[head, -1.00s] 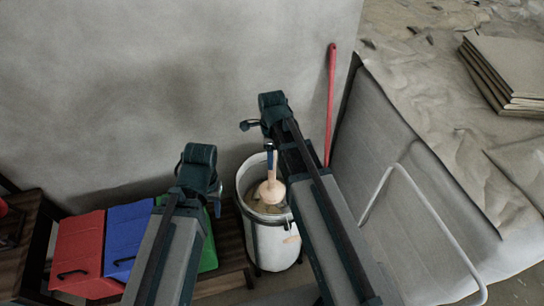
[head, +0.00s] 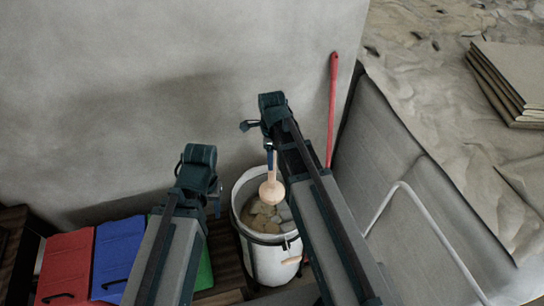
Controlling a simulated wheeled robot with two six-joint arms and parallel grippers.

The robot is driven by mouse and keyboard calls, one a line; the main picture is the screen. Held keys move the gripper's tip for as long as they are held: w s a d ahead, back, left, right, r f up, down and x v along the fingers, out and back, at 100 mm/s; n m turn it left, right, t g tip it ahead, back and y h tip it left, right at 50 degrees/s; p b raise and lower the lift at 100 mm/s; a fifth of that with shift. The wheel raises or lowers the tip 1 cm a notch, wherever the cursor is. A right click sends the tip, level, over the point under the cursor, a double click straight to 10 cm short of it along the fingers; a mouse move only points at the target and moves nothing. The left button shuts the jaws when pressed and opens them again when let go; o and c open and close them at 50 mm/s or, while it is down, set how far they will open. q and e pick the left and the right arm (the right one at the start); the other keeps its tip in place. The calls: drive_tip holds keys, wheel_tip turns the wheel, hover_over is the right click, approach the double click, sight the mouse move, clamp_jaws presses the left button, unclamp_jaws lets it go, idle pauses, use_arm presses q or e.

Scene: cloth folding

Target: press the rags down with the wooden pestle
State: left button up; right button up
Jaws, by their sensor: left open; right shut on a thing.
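The wooden pestle (head: 271,191) hangs head down over the white bucket (head: 274,262), its rounded head at the rim's height in the picture. My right gripper (head: 269,151) is shut on the pestle's upper end, partly hidden by my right arm. The rags (head: 262,217) lie inside the bucket as beige and greyish folds. I cannot tell whether the pestle touches them. My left gripper (head: 216,200) is open and empty, left of the bucket, and mostly hidden behind its own arm.
Red (head: 66,262), blue (head: 117,252) and green (head: 204,270) bins stand at the lower left. A red pole (head: 332,105) leans on the wall behind the bucket. A grey panel and a bent light rail (head: 430,225) bound the right side.

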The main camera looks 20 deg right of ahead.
sight(272, 180)
drive_tip(key=shift+f+b, duration=6.25)
drive_tip(key=shift+f, duration=0.45)
